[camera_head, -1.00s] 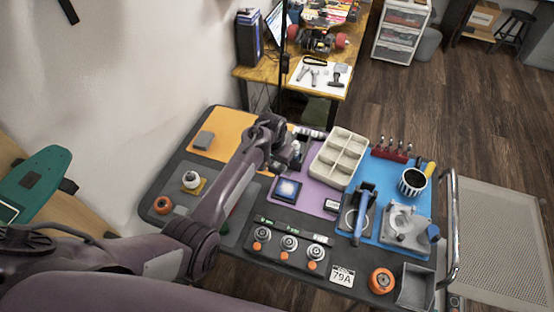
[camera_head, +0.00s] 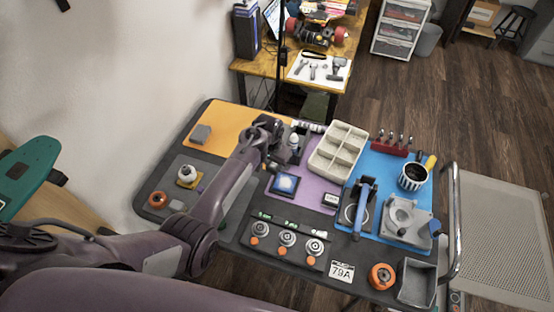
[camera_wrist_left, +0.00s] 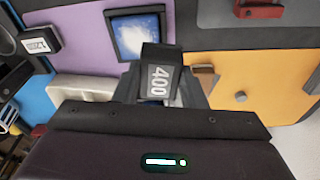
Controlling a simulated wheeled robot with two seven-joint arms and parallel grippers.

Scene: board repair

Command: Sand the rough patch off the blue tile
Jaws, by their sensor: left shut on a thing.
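The blue tile (camera_head: 284,184) lies on the purple mat left of centre, with a pale, cloudy patch on its face. It also shows in the left wrist view (camera_wrist_left: 130,30). My left gripper (camera_head: 272,160) is near the tile's far side in the head view. In the left wrist view it is shut on a dark block marked 400 (camera_wrist_left: 157,78). The block overlaps the tile's lower edge there; I cannot tell whether they touch. The block is not clear in the head view. My right gripper is not in view.
A small labelled block (camera_head: 331,199) lies right of the tile. A pale divided tray (camera_head: 339,148) stands behind it. A panel with several knobs (camera_head: 287,239) is in front. A grey block (camera_head: 201,134) sits on the orange mat (camera_head: 228,123). A blue-handled clamp (camera_head: 362,205) stands to the right.

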